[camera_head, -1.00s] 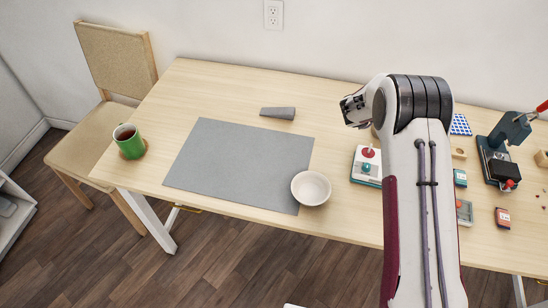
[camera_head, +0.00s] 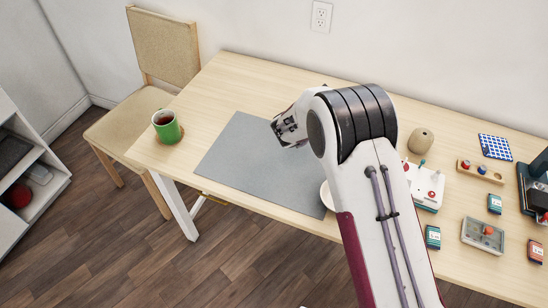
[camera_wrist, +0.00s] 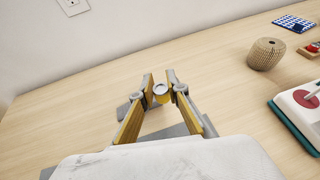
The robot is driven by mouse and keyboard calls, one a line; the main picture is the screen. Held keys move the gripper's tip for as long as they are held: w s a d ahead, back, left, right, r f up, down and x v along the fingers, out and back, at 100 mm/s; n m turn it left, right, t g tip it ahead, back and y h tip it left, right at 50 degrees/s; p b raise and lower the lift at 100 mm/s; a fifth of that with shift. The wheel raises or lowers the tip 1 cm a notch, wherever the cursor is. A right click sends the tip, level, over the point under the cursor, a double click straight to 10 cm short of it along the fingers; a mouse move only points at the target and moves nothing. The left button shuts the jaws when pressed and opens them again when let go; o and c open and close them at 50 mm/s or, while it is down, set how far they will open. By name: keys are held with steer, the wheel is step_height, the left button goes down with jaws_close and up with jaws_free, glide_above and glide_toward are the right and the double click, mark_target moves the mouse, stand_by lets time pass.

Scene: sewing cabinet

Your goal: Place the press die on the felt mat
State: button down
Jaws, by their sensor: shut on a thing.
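My gripper (camera_wrist: 161,82) is shut on a small round piece with a silvery top and a yellowish side, which looks like the press die (camera_wrist: 161,90). It is held between the fingertips. In the head view my arm hides the fingers and the die. The grey felt mat (camera_head: 245,160) lies flat on the table, its right part behind my arm. In the wrist view, grey patches show below and beside the fingers. The height of the die above the table is hard to tell.
A white bowl (camera_head: 325,196) by the mat's right front corner is mostly hidden by my arm. A green mug (camera_head: 167,126) stands at the left. A twine spool (camera_head: 421,141), a white box with a red knob (camera_head: 425,186) and small boxes stand at the right.

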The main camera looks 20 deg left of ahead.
steer(key=s+a+n+y, duration=0.2)
steer(key=s+a, duration=0.7)
steer(key=a, duration=0.3)
glide_above(271, 151)
steer(key=shift+s+f+y, duration=0.1)
steer(key=shift+f+y, duration=0.2)
steer(key=shift+f, duration=3.15)
steer(key=shift+f, duration=1.85)
steer(key=shift+f, duration=0.15)
